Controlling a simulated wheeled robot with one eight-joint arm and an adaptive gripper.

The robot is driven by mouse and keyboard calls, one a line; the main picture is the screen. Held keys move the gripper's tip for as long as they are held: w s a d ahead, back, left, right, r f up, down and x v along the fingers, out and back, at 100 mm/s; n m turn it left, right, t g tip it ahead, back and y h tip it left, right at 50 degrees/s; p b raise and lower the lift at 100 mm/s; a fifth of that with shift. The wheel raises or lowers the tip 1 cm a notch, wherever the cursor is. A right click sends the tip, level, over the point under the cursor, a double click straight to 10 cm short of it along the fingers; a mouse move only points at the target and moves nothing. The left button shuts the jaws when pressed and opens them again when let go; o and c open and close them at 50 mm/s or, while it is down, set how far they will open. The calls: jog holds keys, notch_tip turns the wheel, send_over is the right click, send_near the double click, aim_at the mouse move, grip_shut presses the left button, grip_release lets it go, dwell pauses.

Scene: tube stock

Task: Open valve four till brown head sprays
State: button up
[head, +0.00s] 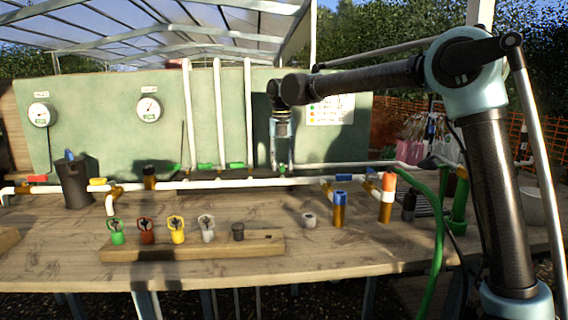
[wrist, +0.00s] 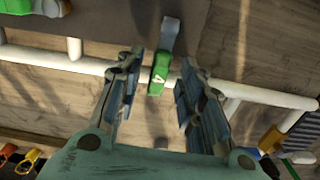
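Valve four has a green handle marked "4" (wrist: 158,78), seen in the wrist view. My gripper (wrist: 156,75) is open, with one finger on each side of the handle and visible gaps on both sides. In the head view my gripper (head: 282,148) points down at the back of the bench, over a green handle (head: 282,168). A brown fitting with a dark top (head: 150,178) stands on the pipe at the left. I cannot tell for sure which head is the brown one, and I see no spray.
Other handles on the pipes are red (head: 37,178), yellow (head: 97,182) and green (head: 236,165). A wooden block (head: 190,247) holds several coloured heads at the front. Blue-topped (head: 340,209) and orange-topped (head: 387,198) fittings stand at the right. A green hose (head: 440,225) hangs nearby.

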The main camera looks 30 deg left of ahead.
aim_at(282, 164)
notch_tip(282, 164, up, 12)
dwell(0.6)
dwell(0.5)
